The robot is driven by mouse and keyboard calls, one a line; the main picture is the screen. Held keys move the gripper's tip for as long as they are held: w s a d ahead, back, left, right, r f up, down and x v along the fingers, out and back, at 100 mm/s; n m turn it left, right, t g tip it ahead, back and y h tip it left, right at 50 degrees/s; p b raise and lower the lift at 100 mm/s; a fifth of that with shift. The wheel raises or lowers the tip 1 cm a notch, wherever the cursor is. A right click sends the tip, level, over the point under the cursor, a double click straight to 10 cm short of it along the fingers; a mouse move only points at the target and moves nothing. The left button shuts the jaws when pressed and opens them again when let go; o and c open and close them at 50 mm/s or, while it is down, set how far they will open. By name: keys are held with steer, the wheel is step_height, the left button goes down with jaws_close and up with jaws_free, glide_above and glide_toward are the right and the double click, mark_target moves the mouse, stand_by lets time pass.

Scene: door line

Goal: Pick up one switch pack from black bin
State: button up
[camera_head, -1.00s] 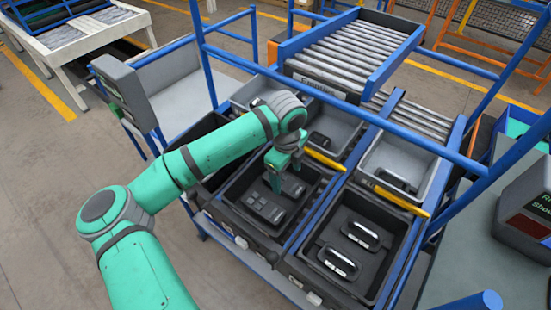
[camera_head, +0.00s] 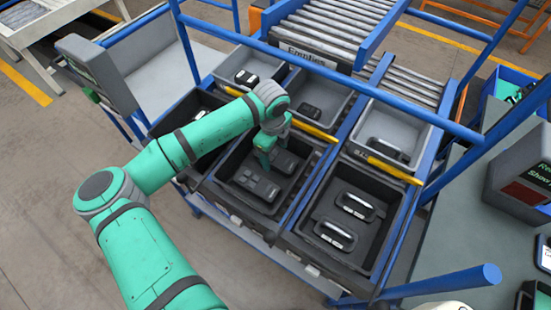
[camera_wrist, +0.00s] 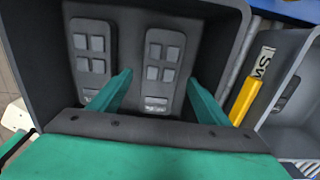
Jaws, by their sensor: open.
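Two dark grey switch packs lie in the middle black bin (camera_head: 243,211), one nearer the front (camera_head: 257,186) and one behind it (camera_head: 284,162). In the wrist view they lie side by side, a left pack (camera_wrist: 90,48) and a right pack (camera_wrist: 161,62), each with several pale buttons. My gripper (camera_head: 265,160) points down into the bin at the rear pack. Its green fingers (camera_wrist: 160,90) are open, with the right pack showing between them. The left finger overlaps the gap between the packs. I cannot tell whether the fingers touch the pack.
The right black bin holds two dark items with pale bars (camera_head: 356,206). Grey bins behind hold a black-and-white item (camera_head: 246,78), a dark pack (camera_head: 311,112) and another barred item (camera_head: 389,151). A blue rail (camera_head: 330,72) crosses above the bins. Yellow label strips (camera_head: 313,131) edge the rear bins.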

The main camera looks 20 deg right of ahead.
mark_target(275, 157)
steer(key=shift+d+f, duration=0.1)
steer(key=shift+f, duration=1.45)
steer(key=c, duration=1.2)
steer(key=shift+c, duration=0.2)
steer(key=shift+w+r, duration=0.1)
steer(key=shift+r, duration=0.1)
